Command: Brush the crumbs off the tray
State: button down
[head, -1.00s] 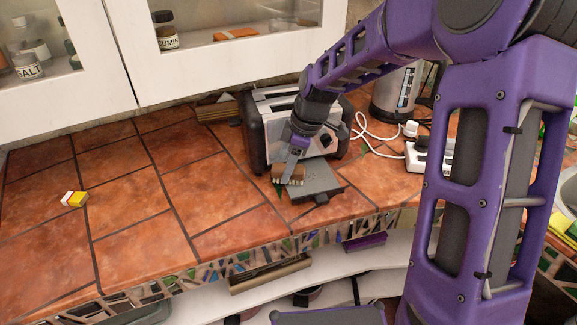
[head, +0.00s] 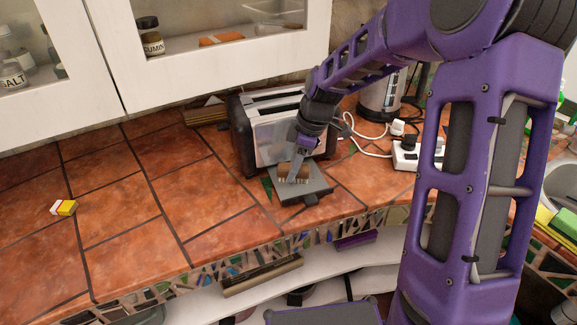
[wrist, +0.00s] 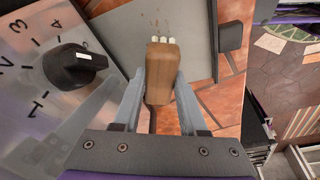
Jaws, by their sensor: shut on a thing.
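The grey flat tray (head: 318,188) lies on the tiled counter in front of the toaster, its dark handle (wrist: 231,36) towards the counter's front edge. My gripper (head: 296,174) is shut on a small wooden brush (wrist: 161,72) with pale bristles. The brush is over the tray, near its left part in the head view; I cannot tell if the bristles touch it. Several small reddish crumbs (wrist: 155,22) show on the tray just beyond the bristles in the wrist view. The brush hides part of the tray.
The metal toaster (head: 268,135) stands close behind the tray, its dial (wrist: 76,67) near my fingers. A power strip (head: 418,153) with cords and a kettle (head: 380,97) are at the right. A small yellow-and-white box (head: 64,207) lies far left; the tiles between are clear.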

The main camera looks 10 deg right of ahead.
aim_at(278, 170)
jog(key=shift+w+d+f+p, duration=0.1)
jog(key=shift+w+d+p, duration=0.15)
jog(key=shift+d, duration=0.9)
jog(key=shift+w+d+r+p, duration=0.1)
jog(key=shift+w+d+p, duration=0.15)
jog(key=shift+d, duration=0.85)
jog(key=shift+w+d+f+p, duration=0.15)
jog(key=shift+d+p, duration=0.2)
jog(key=shift+d, duration=0.8)
jog(key=shift+a, duration=0.1)
jog(key=shift+s+a+r, duration=0.1)
jog(key=shift+s+a, duration=0.1)
jog(key=shift+a, duration=0.8)
jog(key=shift+s+a+r, duration=0.1)
jog(key=shift+s+a, duration=0.05)
jog(key=shift+a, duration=0.8)
jog(key=shift+s+a+f+b, duration=0.1)
jog(key=shift+s+a+b, duration=0.15)
jog(key=shift+a, duration=0.9)
jog(key=shift+s+a+b, duration=0.15)
jog(key=shift+s+a, duration=0.1)
jog(key=shift+a, duration=0.85)
jog(key=shift+s+a+f+b, duration=0.1)
jog(key=shift+s+a+b, duration=0.15)
jog(key=shift+a, duration=0.9)
jog(key=shift+r, duration=0.1)
jog(key=shift+r+p, duration=0.75)
jog(key=shift+r, duration=2.25)
